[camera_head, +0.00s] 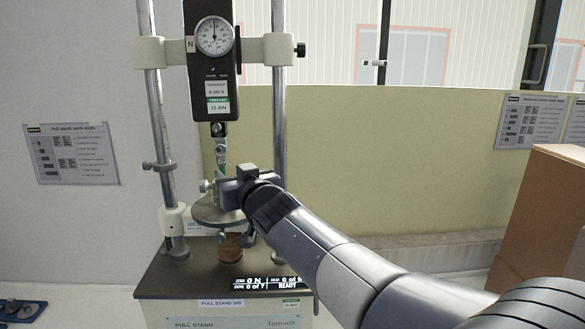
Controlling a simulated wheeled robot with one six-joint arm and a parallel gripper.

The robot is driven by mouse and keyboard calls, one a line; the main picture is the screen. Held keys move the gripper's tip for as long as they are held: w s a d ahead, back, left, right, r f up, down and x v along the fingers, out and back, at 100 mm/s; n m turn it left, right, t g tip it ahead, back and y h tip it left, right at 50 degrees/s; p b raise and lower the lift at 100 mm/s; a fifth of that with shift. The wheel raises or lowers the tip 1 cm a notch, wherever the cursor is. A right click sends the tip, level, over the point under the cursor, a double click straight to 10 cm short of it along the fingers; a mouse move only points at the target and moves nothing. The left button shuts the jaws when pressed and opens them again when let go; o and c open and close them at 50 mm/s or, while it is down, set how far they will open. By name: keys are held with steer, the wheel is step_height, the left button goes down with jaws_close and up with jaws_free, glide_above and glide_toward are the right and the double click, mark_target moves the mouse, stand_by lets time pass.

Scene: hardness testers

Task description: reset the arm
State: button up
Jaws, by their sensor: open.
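My arm reaches in from the lower right. My gripper (232,190) is at the pull stand, just above its round metal plate (212,213) and below the hanging clamp (221,150). The gripper is open, but the arm's wrist hides much of its jaws, and I cannot tell whether they touch the plate or clamp. The pull stand (160,280) has a dark base and two upright posts. A round dial gauge (215,37) is mounted on a black body between the posts.
A small display (268,283) on the base's front reads "READY". A cardboard box (545,225) stands at the right. A blue tray (22,312) with small parts lies at the lower left. A low yellowish panel (400,165) stands behind; notices hang on the left wall (70,155) and right.

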steer(key=v, duration=0.4)
steer(key=p+x, duration=0.1)
steer(key=x, duration=1)
steer(key=shift+p, duration=0.35)
steer(key=b, duration=1)
glide_toward(222, 163)
steer(key=shift+s+a+r, duration=0.1)
steer(key=shift+s+a, duration=1.45)
steer(key=shift+a, duration=0.15)
